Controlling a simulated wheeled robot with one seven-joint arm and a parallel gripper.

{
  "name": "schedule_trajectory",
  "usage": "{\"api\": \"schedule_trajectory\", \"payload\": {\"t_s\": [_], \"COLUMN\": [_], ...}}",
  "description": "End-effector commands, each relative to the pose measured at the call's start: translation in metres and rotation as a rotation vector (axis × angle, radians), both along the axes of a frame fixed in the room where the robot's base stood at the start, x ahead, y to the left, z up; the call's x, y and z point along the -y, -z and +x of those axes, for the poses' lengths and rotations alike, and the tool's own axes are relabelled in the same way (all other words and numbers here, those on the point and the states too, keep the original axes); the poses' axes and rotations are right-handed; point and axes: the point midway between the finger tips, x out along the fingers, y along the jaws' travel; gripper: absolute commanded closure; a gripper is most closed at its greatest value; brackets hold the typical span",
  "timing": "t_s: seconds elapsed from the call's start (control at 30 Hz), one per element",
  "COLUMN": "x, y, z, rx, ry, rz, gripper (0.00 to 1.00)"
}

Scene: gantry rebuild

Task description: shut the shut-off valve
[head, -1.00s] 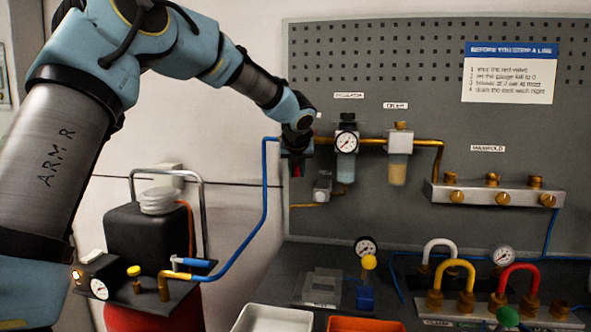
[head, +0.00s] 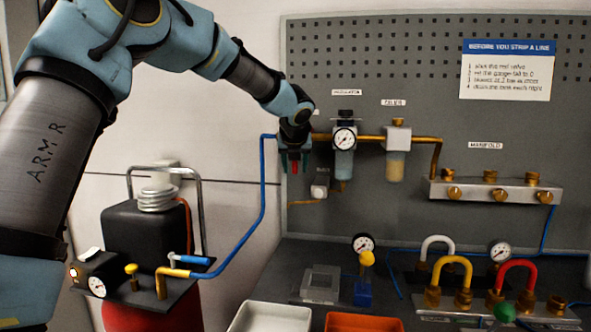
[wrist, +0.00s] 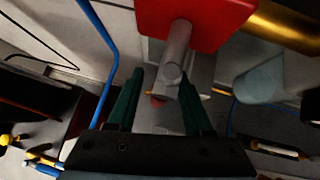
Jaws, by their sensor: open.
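The shut-off valve shows in the wrist view as a red part (wrist: 205,18) at the top, with a grey cylindrical stem reaching down from it. In the head view, only a small bit of red (head: 295,168) shows between the fingers, at the top of the blue hose; the arm hides the rest. My gripper (wrist: 162,80) is open, its two green fingers on either side of the stem's end in the picture. I cannot tell whether they touch it. In the head view, my gripper (head: 295,160) points down at the panel's left edge.
The blue hose (head: 262,190) runs down close on the left. Trays and fittings stand lower, on the bench.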

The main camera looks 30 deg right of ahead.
Motion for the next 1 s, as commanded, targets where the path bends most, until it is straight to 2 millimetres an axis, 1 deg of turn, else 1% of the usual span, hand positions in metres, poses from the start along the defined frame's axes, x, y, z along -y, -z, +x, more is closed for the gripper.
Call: {"api": "schedule_trajectory", "payload": {"t_s": [0.3,0.5,0.7,1.0], "x": [-0.023,-0.034,-0.038,-0.037], "y": [-0.042,-0.063,-0.070,-0.070], "z": [-0.035,-0.053,-0.060,-0.060], "rx": [0.004,0.002,-0.001,-0.001], "ry": [-0.001,0.000,0.001,0.002], "rz": [-0.003,-0.001,0.001,0.000], "gripper": [0.49,0.49,0.49,0.49]}}
